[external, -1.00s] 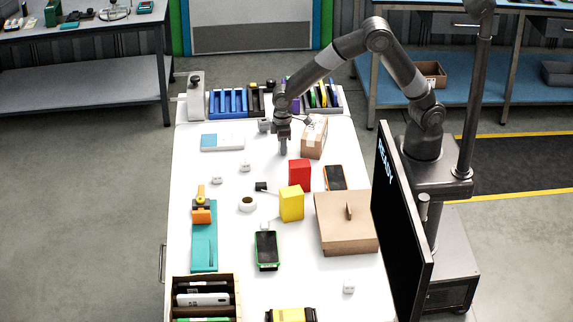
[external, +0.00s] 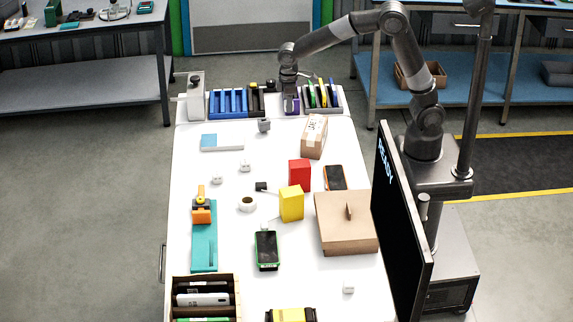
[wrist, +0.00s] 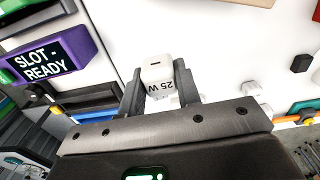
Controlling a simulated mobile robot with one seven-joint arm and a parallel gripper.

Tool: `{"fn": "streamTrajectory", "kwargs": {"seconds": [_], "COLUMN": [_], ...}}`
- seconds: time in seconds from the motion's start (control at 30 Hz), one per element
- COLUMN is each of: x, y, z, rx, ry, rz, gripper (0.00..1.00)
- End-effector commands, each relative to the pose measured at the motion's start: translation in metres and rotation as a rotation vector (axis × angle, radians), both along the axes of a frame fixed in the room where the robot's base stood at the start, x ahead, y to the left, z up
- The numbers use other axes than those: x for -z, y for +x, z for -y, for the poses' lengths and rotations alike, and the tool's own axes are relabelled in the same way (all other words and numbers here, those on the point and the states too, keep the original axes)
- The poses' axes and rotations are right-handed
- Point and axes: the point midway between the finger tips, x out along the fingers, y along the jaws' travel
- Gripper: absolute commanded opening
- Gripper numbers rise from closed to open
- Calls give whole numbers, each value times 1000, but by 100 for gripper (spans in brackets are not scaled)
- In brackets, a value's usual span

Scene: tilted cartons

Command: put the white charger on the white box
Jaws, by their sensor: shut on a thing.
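My gripper (external: 289,84) is raised at the back of the white table, in front of the slotted racks. In the wrist view my gripper (wrist: 158,84) is shut on a white charger (wrist: 157,70) marked "25 W", with one finger on each side. The held charger cannot be made out in the external view. A flat white box (external: 230,142) with a blue left end lies at the back left of the table, to the left of and nearer than my gripper. Its top looks bare.
A grey plug-like block (external: 264,126) stands just right of the box. More white chargers (external: 245,166) (external: 217,179) lie nearer. A taped brown carton (external: 314,137) is to the right. Blue slots (external: 228,103) and a purple block (wrist: 45,55) line the back edge.

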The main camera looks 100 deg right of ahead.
Motion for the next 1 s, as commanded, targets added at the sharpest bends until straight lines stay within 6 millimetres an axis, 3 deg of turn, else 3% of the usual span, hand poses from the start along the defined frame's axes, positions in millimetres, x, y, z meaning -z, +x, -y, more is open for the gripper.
{"fn": "streamTrajectory", "kwargs": {"seconds": [0.3,0.6,0.77,1.0], "x": [-13,-18,-7,27], "y": [85,121,135,166], "z": [39,61,48,3], "rx": [18,31,29,29], "ry": [-6,7,8,7], "rz": [-1,2,0,0], "gripper": [7,7,7,7]}}
